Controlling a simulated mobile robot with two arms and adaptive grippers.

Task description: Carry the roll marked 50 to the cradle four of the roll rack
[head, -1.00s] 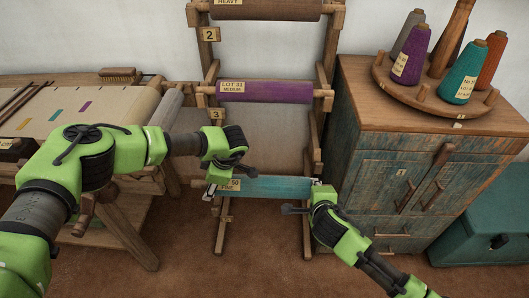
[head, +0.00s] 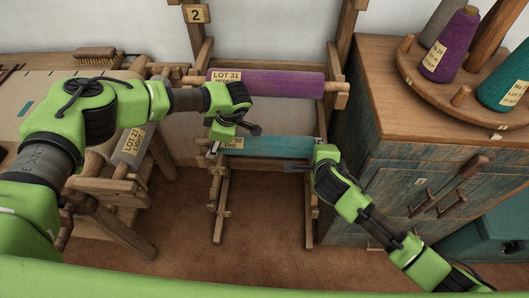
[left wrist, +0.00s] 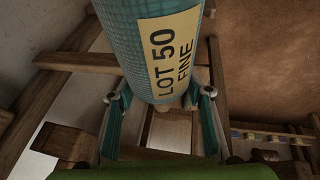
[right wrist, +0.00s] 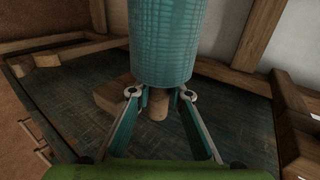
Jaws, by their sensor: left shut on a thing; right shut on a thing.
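The teal roll (head: 275,147) is held level in front of the roll rack (head: 223,205), below the purple roll. Its cream label reads LOT 50 FINE in the left wrist view (left wrist: 175,55). My left gripper (head: 213,148) is shut on the peg at its left end, and the fingers flank that peg in the left wrist view (left wrist: 161,97). My right gripper (head: 316,153) is shut on the right-end peg, which shows between its fingers in the right wrist view (right wrist: 159,97). Cradle four cannot be picked out; no number 4 is readable.
A purple roll (head: 285,84) marked LOT 31 lies in the rack under the "2" plate (head: 197,14). A grey roll (head: 130,145) marked LOT 27 LIGHT is at left by the loom. A cabinet (head: 440,135) stands close on the right. Brown floor (head: 265,215) lies below.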

